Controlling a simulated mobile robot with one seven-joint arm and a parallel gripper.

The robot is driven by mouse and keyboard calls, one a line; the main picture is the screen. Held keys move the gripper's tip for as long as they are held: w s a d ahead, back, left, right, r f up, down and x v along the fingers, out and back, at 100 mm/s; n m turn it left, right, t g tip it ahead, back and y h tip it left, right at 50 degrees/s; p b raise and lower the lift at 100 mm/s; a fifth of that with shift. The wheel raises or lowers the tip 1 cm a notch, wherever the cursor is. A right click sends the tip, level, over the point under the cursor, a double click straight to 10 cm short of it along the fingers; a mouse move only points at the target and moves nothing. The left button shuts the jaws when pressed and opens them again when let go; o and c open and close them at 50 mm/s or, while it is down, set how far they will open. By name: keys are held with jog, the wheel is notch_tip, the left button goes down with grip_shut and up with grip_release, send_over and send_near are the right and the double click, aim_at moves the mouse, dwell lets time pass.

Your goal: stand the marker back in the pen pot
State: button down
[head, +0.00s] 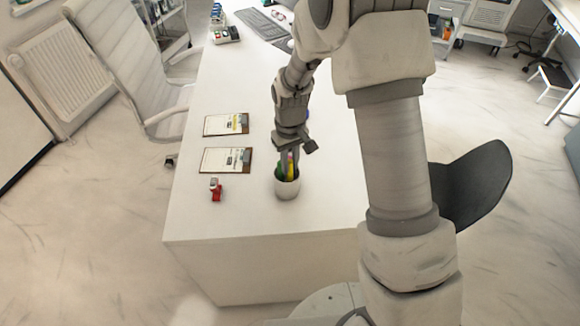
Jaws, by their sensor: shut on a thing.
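The white pen pot (287,190) stands upright on the desk near its front edge. Green and yellow pens show at its mouth. My gripper (289,162) points down directly over the pot, its fingertips at about the rim. It is shut on a slim marker (290,157), whose pinkish and yellow parts show between the fingers. The marker looks upright. Its lower end is hidden among the pens and behind the rim, so I cannot tell how deep it sits or whether it touches the bottom.
Two clipboards (226,160) (226,124) lie left of the pot, with a small red item (216,190) nearer the front. A small blue thing shows partly behind my wrist. A keyboard (262,24) and a device (225,35) are at the far end. The desk (250,222) is clear in front.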

jog(key=shift+f, duration=0.8)
jog(key=shift+f, duration=0.15)
jog(key=c, duration=0.8)
grip_release()
jog(key=shift+o, duration=0.2)
